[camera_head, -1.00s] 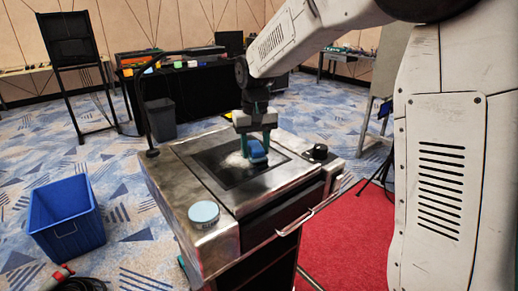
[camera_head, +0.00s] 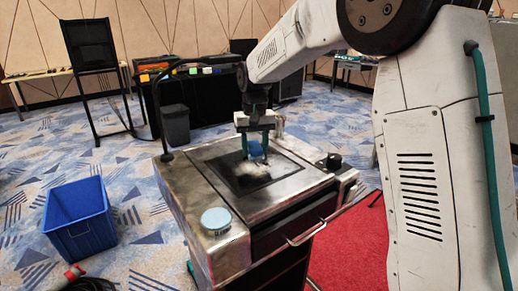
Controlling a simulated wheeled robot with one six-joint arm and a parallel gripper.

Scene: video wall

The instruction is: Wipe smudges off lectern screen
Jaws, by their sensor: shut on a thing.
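The lectern (camera_head: 202,186) has a metal top with a dark screen (camera_head: 283,160) set into it. A pale whitish smudge (camera_head: 257,171) shows on the screen, just in front of my gripper. My gripper (camera_head: 254,153) points down over the back part of the screen. It is shut on a blue cloth or pad (camera_head: 256,149), partly hidden by the fingers. The blue thing looks to be at or just above the screen; I cannot tell if it touches.
A round light-blue-topped disc (camera_head: 216,219) sits at the lectern's front left corner, and a black knob (camera_head: 334,162) at its right. A thin gooseneck (camera_head: 160,110) rises at the back left. A blue bin (camera_head: 80,215) stands on the floor to the left.

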